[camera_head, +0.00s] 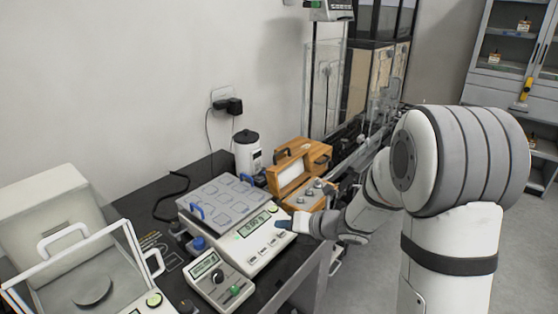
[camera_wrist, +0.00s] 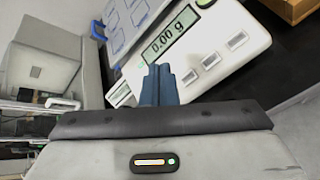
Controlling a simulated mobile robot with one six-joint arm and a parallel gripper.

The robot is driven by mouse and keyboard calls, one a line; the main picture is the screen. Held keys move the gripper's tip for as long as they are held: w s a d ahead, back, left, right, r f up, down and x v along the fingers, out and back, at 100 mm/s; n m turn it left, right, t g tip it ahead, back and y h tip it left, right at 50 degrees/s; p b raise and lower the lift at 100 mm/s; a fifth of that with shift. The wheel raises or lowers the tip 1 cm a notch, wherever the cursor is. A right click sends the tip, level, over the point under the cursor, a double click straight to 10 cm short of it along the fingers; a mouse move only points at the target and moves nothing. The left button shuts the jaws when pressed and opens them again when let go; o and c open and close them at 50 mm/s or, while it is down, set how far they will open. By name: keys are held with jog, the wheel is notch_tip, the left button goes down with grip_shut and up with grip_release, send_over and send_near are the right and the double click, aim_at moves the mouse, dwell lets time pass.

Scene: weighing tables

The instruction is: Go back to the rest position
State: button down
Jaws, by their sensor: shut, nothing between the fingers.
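My gripper (camera_head: 287,222) is at the front of the white balance (camera_head: 262,248), close to its display and buttons. It is shut with nothing between the fingers. In the wrist view its blue fingertips (camera_wrist: 158,82) are together just in front of the balance display (camera_wrist: 170,36), which reads 0.00 g. Whether the fingertips touch the balance I cannot tell. My arm reaches in from the right.
A smaller device with a display (camera_head: 217,279) stands before the balance. An open-lidded instrument (camera_head: 95,288) is at the left. A white canister (camera_head: 247,153) and a wooden case (camera_head: 309,158) stand behind. The floor (camera_head: 375,285) beside the black table is clear.

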jog(key=s+d+r+m+t+h+p, duration=0.15)
jog(key=d+r+m+h, duration=0.3)
jog(key=d+m, duration=0.5)
jog(key=s+d+r+m+t+h+b, duration=0.1)
jog(key=s+d+r+m+h, duration=0.4)
jog(key=m, duration=0.7)
jog(key=s+m+g+p, duration=0.1)
jog(key=s+m+g, duration=0.6)
jog(key=s+m, duration=1)
jog(key=shift+s+f+h, duration=0.35)
jog(key=shift+s+f, duration=0.1)
jog(key=shift+s, duration=0.4)
